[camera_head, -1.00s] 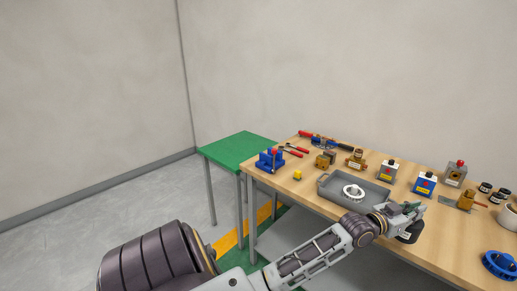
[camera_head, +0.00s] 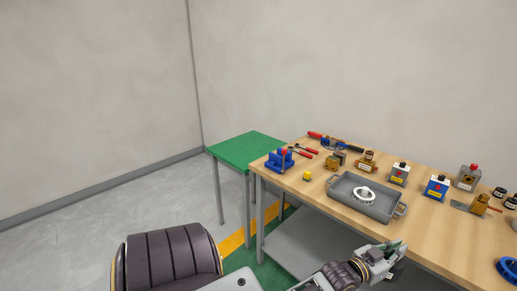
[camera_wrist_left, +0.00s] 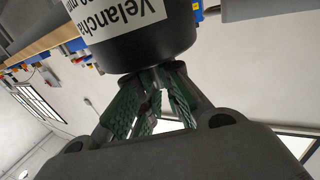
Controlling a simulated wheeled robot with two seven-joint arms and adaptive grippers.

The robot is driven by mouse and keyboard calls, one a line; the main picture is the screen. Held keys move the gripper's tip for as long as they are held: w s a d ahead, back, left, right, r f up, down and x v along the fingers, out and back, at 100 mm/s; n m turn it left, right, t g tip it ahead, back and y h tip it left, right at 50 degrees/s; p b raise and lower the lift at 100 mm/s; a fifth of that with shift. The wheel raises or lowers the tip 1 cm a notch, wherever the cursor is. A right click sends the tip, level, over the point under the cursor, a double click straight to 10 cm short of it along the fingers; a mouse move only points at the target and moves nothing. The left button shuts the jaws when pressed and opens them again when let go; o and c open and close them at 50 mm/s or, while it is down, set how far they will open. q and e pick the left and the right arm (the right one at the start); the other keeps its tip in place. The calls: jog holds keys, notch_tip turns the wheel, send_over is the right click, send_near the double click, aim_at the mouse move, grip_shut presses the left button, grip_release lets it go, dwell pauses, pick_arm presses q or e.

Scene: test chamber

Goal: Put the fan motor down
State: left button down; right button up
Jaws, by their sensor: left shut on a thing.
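My left gripper (camera_head: 392,250) is shut on the fan motor, in front of the work table's near edge. In the left wrist view the fan motor (camera_wrist_left: 143,45) is a black cylinder with a white label, and the green-padded fingers (camera_wrist_left: 150,105) are closed at its end. In the head view the motor is mostly hidden by the gripper and hand. My right gripper is not in view.
A grey tray (camera_head: 340,190) with a white ring part (camera_head: 364,195) stands on the wooden table (camera_head: 306,198). Several blue, white and brass fixtures line the table behind and right of it. A green side table (camera_head: 248,149) at the left is bare.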

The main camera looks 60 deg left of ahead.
pick_arm(q)
jog(key=s+a+f+n+y, duration=0.1)
jog(key=s+f+y, duration=0.1)
jog(key=s+f, duration=0.7)
jog(key=shift+s+y, duration=0.3)
jog(key=shift+s, duration=0.5)
jog(key=shift+a+f, duration=0.1)
